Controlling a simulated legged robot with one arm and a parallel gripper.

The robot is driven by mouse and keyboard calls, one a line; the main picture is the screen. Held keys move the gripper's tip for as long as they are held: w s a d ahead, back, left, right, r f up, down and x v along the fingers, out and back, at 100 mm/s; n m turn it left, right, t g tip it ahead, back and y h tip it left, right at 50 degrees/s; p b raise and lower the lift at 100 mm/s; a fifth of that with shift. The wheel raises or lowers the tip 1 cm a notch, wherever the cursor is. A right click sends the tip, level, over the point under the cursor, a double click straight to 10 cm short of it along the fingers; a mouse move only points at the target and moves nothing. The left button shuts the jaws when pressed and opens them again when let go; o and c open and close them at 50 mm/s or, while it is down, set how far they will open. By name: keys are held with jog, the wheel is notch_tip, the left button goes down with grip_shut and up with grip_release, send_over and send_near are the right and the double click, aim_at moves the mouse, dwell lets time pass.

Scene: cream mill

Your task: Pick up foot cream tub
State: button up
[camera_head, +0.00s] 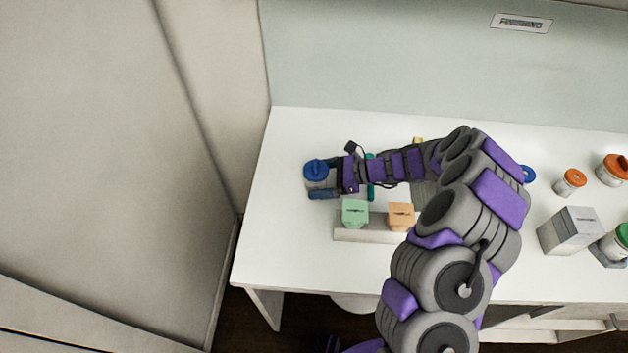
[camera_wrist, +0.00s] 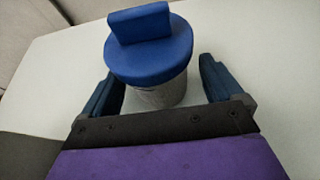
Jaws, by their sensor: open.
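A tub with a blue lid and a grey body (camera_head: 315,172) stands upright on the white table, toward its left end. No readable label shows, so I cannot confirm that it is the foot cream tub. In the wrist view its round blue lid (camera_wrist: 148,50), with a raised block on top, is large and central. My gripper (camera_wrist: 158,72) is open, with one dark blue finger on each side of the tub. Gaps show between both fingers and the tub body. In the head view my gripper (camera_head: 318,183) reaches the tub from the right, hiding part of its body.
A pale stand (camera_head: 370,237) with a green piece (camera_head: 355,213) and a peach piece (camera_head: 401,216) is close below my forearm. Orange-lidded jars (camera_head: 571,182), a grey box (camera_head: 571,230) and a green-lidded jar (camera_head: 617,242) stand at right. The white table (camera_head: 285,225) is clear at left.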

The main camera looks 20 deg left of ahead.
jog(key=shift+d+r, duration=0.15)
jog(key=shift+d, duration=0.2)
jog(key=shift+c, duration=0.9)
jog(key=shift+a, duration=0.35)
jog(key=c, duration=0.7)
jog(key=shift+d, duration=0.25)
jog(key=c, duration=0.5)
